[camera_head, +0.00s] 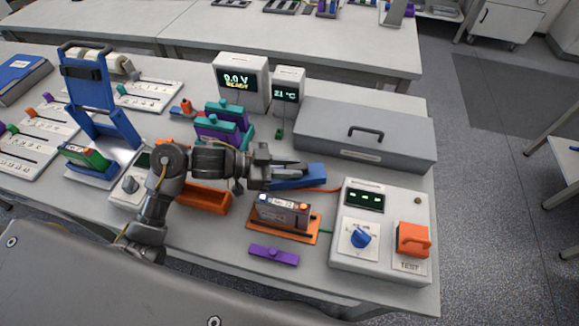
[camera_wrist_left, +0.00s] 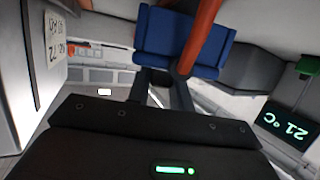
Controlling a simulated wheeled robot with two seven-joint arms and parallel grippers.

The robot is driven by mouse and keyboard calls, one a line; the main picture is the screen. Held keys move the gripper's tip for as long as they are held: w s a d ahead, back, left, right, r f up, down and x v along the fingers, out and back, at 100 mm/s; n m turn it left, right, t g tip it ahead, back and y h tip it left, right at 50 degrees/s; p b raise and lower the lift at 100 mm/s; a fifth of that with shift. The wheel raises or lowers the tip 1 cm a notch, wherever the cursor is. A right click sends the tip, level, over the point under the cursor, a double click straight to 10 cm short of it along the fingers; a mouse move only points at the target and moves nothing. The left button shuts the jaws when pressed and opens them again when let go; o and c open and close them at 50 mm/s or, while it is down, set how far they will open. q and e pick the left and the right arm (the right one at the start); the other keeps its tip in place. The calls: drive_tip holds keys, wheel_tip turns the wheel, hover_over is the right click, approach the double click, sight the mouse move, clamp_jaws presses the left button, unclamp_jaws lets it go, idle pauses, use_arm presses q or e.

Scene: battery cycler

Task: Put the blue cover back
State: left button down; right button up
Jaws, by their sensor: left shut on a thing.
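A blue block, which I take for the blue cover (camera_head: 312,178), is at my left gripper (camera_head: 294,170) in the middle of the bench. The gripper is shut on it. In the left wrist view the blue cover (camera_wrist_left: 218,45) is ahead of the two dark fingers, with an orange strip crossing in front of it. The battery (camera_head: 283,211) lies on an orange tray (camera_head: 262,229), just in front of the gripper. My right gripper does not show.
A tester box (camera_head: 378,281) with a blue knob and orange switch stands right of the tray. A purple bar (camera_head: 274,256) lies in front. A grey lidded case (camera_head: 400,150) is behind.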

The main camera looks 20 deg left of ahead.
use_arm(q)
drive_tip(key=shift+f, duration=0.45)
idle(0.4)
drive_tip(key=shift+s+f+b, duration=0.15)
drive_tip(key=shift+b, duration=0.2)
